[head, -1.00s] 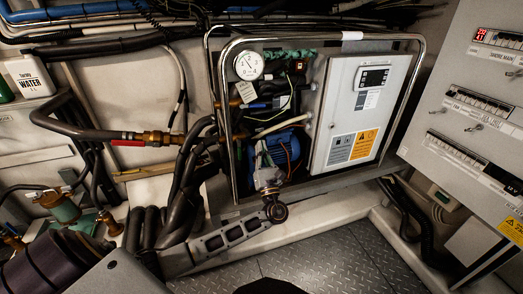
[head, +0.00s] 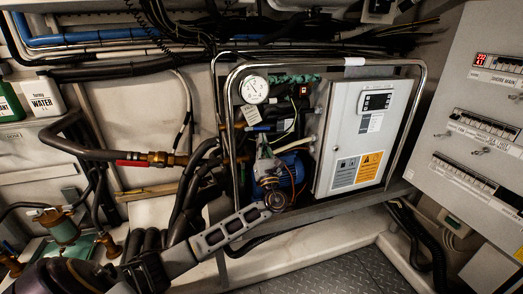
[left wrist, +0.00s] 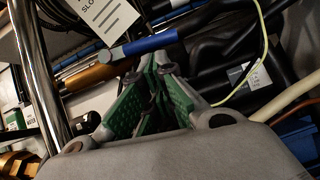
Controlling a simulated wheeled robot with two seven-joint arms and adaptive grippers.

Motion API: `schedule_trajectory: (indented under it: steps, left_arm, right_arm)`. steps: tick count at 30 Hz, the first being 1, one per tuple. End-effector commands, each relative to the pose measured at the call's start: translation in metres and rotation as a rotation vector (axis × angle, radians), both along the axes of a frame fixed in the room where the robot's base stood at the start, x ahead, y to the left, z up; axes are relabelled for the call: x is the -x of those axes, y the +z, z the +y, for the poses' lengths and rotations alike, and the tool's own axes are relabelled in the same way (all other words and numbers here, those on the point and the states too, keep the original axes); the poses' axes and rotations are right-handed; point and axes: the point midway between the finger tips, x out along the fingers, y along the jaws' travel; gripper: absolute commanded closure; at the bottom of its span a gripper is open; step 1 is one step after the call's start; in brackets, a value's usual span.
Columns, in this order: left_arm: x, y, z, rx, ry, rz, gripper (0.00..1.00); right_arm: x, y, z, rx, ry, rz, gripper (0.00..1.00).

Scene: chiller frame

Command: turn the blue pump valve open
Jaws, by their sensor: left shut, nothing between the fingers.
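The blue valve handle (head: 262,128) is a short lever inside the steel-tube chiller frame, below the pressure gauge. In the left wrist view the blue handle (left wrist: 150,44) lies nearly level, tilted up to the right, with a brass fitting (left wrist: 92,76) to its left. My left gripper (head: 261,142) comes up from below, its tips just under the handle. In the left wrist view the left gripper (left wrist: 163,68) has its green-padded fingers closed together with nothing between them. The tips overlap the handle's lower edge in the picture; I cannot tell if they touch. My right gripper is not in view.
The blue pump motor (head: 292,168) sits below and right of the gripper. The white control box (head: 350,130) closes off the right side. The steel frame tube (head: 228,130) stands left. A white tag (left wrist: 105,18) hangs by the handle. A red-handled valve (head: 130,163) is farther left.

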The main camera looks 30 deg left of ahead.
Motion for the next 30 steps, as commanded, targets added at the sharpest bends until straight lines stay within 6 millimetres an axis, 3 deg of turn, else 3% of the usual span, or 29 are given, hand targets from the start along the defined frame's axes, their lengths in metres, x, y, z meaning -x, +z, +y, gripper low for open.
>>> schedule_trajectory:
  steps: [25, 30]
  left_arm:
    - [-0.006, 0.016, -0.002, 0.067, 0.001, -0.079, 1.0]
    - [-0.007, 0.02, -0.003, 0.094, 0.0, -0.113, 1.0]
  right_arm:
    - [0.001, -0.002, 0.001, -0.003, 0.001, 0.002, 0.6]
    - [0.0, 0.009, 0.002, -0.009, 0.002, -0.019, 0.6]
